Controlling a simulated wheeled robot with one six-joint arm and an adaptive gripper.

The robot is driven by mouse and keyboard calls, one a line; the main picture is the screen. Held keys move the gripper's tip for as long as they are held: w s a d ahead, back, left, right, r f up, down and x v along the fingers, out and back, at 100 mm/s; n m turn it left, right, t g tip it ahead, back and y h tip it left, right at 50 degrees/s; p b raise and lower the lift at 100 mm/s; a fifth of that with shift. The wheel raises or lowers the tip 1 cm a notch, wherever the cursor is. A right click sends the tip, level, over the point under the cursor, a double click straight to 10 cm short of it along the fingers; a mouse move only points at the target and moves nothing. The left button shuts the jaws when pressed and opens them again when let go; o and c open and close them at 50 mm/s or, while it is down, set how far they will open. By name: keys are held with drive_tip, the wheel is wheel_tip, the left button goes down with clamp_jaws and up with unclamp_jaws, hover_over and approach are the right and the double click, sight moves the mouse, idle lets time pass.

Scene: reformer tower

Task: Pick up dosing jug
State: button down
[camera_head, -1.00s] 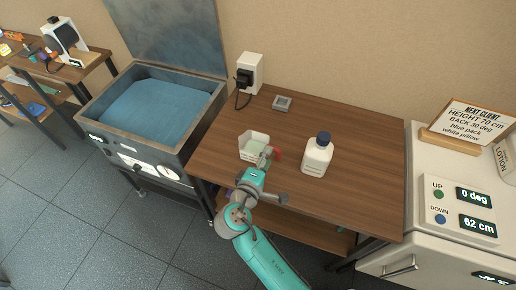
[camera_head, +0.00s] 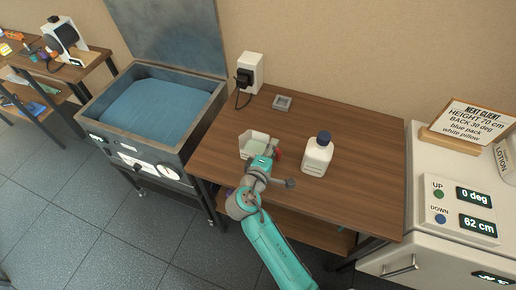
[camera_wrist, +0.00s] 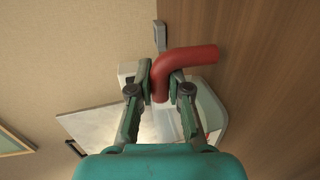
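The dosing jug (camera_head: 247,146) is a small pale, open-topped container with a red handle (camera_head: 278,154). It stands on the wooden table, left of the white bottle. My gripper (camera_head: 267,160) reaches over the table to the jug's near right side and hides part of it. In the wrist view, the bent red handle (camera_wrist: 190,57) passes between my two fingers (camera_wrist: 160,80). The finger pads lie close against both sides of it and appear shut on it. Part of the jug's clear body (camera_wrist: 211,108) shows behind the right finger.
A white bottle with a dark blue cap (camera_head: 317,154) stands right of the jug. A small grey box (camera_head: 282,103) lies at the back of the wooden table (camera_head: 358,158). An open metal tank (camera_head: 92,120) stands left, a white cabinet (camera_head: 395,242) right. The table's right part is clear.

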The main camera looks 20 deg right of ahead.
drive_tip(key=shift+r, duration=0.15)
idle(0.3)
drive_tip(key=shift+r, duration=4.8)
drive_tip(key=shift+r, duration=0.1)
drive_tip(key=c, duration=1.7)
unclamp_jaws()
drive_tip(key=shift+c, duration=0.2)
clamp_jaws()
